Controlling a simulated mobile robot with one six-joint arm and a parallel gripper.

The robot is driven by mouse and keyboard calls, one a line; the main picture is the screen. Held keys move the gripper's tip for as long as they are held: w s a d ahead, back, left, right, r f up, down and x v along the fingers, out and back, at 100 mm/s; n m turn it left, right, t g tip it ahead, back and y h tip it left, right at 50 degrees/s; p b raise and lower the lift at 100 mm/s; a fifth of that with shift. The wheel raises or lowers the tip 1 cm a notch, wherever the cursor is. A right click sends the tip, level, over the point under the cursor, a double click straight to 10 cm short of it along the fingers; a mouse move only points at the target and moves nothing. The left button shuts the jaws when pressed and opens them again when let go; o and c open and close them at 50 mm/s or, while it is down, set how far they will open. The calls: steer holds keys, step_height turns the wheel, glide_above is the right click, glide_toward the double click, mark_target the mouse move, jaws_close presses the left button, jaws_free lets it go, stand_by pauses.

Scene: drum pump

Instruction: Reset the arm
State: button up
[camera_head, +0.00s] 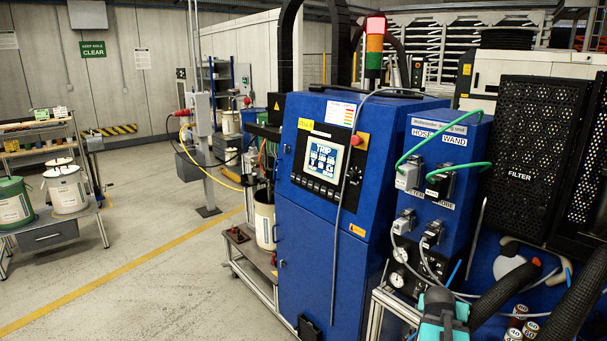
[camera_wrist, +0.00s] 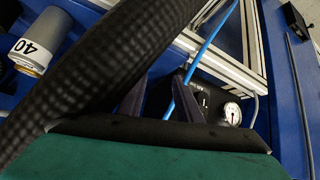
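My arm's teal and black end shows at the bottom of the head view, in front of the blue machine (camera_head: 325,210). A thick black ribbed hose (camera_wrist: 105,60) crosses the wrist view close to the camera and partly covers the left finger. A thin blue tube (camera_wrist: 208,45) runs down near the right finger. I cannot tell whether either touches the gripper.
A pressure gauge (camera_wrist: 232,113) and an aluminium frame (camera_wrist: 228,62) lie beyond the fingers. A grey cylinder marked 40 (camera_wrist: 40,45) is at upper left. The machine's screen (camera_head: 323,158) reads TRIP, and its stack light (camera_head: 375,28) glows red on top. Open floor (camera_head: 150,285) lies left.

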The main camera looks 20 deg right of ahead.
steer(key=s+a+f+n+g+y+p, duration=0.1)
steer(key=a+f+n+g+y, duration=0.15)
steer(key=a+f, duration=1)
steer(key=s+a+f+n+g+y+p, duration=0.1)
steer(key=s+a+f+n+y+p, duration=0.15)
steer(key=a+f, duration=1.05)
steer(key=s+a+f+n+g+y+p, duration=0.1)
steer(key=s+a+f+n+g, duration=0.1)
steer(key=s+a, duration=0.8)
steer(key=s+a+f+n+g+y, duration=0.1)
steer(key=s+a+f+g, duration=0.3)
steer(key=s+a, duration=0.6)
steer(key=a+f+n, duration=0.1)
steer(key=a, duration=0.1)
steer(key=shift+a+n+p, duration=0.3)
steer(key=shift+a+p, duration=0.05)
steer(key=shift+a, duration=0.05)
steer(key=shift+w, duration=0.1)
steer(key=shift+g, duration=0.35)
steer(key=f+b, duration=0.4)
steer(key=b, duration=0.1)
steer(key=shift+s+f, duration=0.25)
steer(key=shift+f, duration=0.1)
